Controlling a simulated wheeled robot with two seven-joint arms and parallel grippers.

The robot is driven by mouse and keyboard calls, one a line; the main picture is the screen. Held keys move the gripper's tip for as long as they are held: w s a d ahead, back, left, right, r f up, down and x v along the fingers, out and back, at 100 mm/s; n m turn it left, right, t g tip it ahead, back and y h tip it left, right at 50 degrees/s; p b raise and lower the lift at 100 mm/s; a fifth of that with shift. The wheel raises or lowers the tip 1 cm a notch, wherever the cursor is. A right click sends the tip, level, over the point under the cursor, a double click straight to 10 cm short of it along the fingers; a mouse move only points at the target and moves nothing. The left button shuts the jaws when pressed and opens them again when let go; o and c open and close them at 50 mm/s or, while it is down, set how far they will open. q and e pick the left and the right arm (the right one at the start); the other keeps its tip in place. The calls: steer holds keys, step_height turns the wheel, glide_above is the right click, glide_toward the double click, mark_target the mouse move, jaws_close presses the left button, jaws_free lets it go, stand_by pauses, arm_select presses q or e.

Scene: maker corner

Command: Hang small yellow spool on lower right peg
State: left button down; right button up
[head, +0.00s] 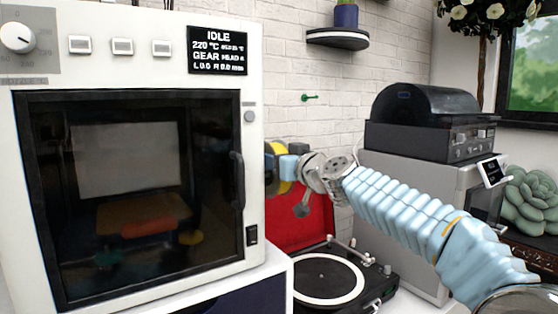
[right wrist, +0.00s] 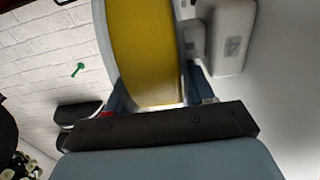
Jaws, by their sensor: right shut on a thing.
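The yellow spool (head: 284,151) shows only in part in the head view, just right of the printer's door edge. My right gripper (head: 283,167) is shut on it and hides some of it. In the right wrist view the spool (right wrist: 147,45) fills the upper middle, with yellow winding between grey flanges, and the gripper's dark fingers (right wrist: 158,92) are at its near end. A small green peg (head: 310,97) sticks out of the white brick wall, above and right of the spool and apart from it. The peg (right wrist: 78,69) is left of the spool in the wrist view. My left gripper is out of view.
A large white printer (head: 258,60) with a dark door stands close on the left. A turntable (head: 330,278) with a raised red lid (head: 306,217) is below my right arm. A wall shelf (head: 337,38) with a pot is above the peg. A grey machine (head: 408,180) stands right.

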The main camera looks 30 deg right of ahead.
steer(key=shift+f, duration=0.4)
